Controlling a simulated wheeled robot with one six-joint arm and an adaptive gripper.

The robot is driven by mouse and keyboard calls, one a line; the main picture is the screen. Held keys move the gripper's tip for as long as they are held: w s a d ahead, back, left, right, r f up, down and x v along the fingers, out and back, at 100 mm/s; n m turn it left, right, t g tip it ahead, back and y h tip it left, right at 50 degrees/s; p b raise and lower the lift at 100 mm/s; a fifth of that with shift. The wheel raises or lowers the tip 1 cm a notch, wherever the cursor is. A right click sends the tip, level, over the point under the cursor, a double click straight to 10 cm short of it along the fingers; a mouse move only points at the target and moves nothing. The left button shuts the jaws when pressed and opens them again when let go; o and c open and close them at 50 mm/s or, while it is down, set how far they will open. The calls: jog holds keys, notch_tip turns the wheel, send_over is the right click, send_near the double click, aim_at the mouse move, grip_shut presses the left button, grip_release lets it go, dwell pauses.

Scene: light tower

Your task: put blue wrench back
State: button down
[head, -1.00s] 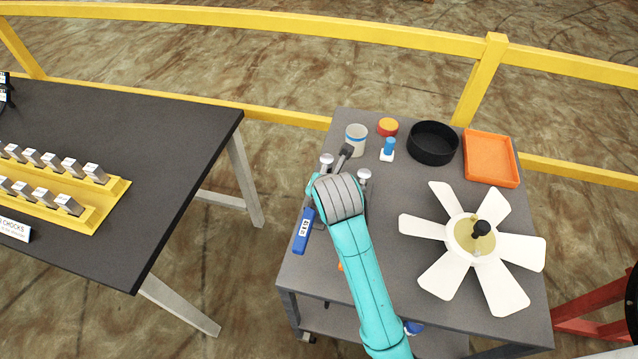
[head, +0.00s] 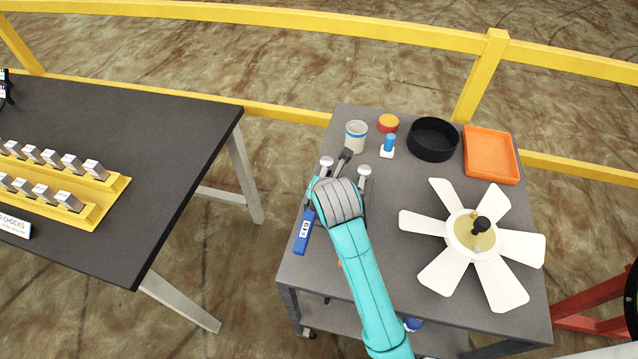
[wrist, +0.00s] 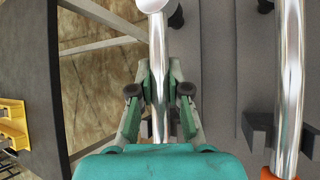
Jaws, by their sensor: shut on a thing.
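The blue wrench has a blue handle (head: 303,234) with a white label and a bright metal shaft with a round head (head: 327,162), at the left edge of the grey cart top. In the wrist view its shaft (wrist: 158,120) runs between the fingers of my gripper (wrist: 159,92), which is shut on it. The arm hides the gripper in the head view. A second metal-shafted tool (wrist: 291,80) with an orange handle (wrist: 268,173) lies parallel to the right, in dark clips (wrist: 307,137). I cannot tell whether the blue wrench touches a holder.
The cart (head: 395,185) also carries a grey can (head: 356,136), a black bowl (head: 433,139), an orange tray (head: 491,155) and a white fan-like rotor (head: 440,223). A dark table (head: 190,150) stands apart at left. A yellow rail (head: 400,36) runs behind.

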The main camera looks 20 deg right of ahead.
jog(key=shift+f, duration=0.3)
jog(key=c, duration=1.1)
grip_release()
jog(key=shift+o, duration=0.2)
jog(key=shift+f, duration=0.1)
jog(key=shift+s, duration=0.1)
jog(key=v, duration=1.2)
